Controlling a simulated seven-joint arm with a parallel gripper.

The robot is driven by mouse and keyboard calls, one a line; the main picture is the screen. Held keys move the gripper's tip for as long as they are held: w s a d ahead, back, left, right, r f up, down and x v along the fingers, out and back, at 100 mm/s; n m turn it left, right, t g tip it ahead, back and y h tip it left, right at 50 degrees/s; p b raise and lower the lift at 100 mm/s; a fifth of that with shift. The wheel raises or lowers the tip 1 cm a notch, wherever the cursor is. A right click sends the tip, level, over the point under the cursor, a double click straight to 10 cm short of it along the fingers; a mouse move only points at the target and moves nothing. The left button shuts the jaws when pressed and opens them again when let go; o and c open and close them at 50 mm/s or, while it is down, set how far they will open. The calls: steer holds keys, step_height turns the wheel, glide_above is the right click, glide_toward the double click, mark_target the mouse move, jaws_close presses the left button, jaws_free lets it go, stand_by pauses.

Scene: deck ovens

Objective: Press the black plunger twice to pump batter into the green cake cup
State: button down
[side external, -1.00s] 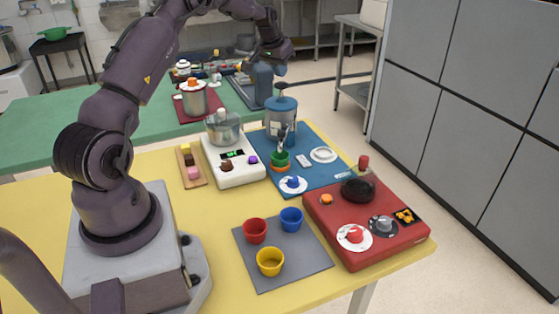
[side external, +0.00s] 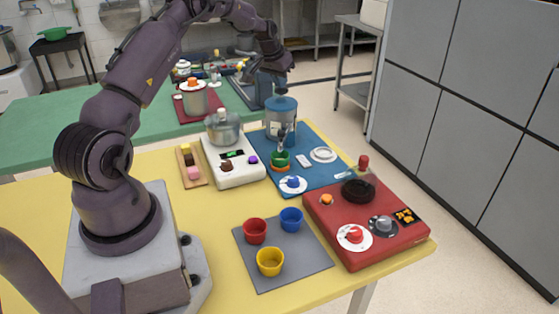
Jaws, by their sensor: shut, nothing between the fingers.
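The batter dispenser (side external: 281,122) is a clear canister with a blue lid, standing on the blue mat. My gripper (side external: 282,93) is shut, pointing down, directly above the lid with its tips at or very near it. The plunger on top is hidden behind or under my fingertips, so I cannot tell exactly how far down it is. The green cake cup (side external: 280,157) sits upright on an orange base in front of the canister, below its dark spout. The batter inside the cup is too small to make out.
A white appliance with a metal pot (side external: 223,128) stands left of the dispenser. The blue mat (side external: 318,174) also holds a white plate and a small dial. A red stove unit (side external: 330,232) and a grey mat (side external: 298,262) with several cups lie nearer.

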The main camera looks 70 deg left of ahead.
steer(key=shift+f, duration=0.4)
steer(key=shift+r, duration=2.15)
steer(key=shift+f, duration=0.15)
steer(key=shift+f, duration=1.95)
steer(key=shift+r, duration=2.1)
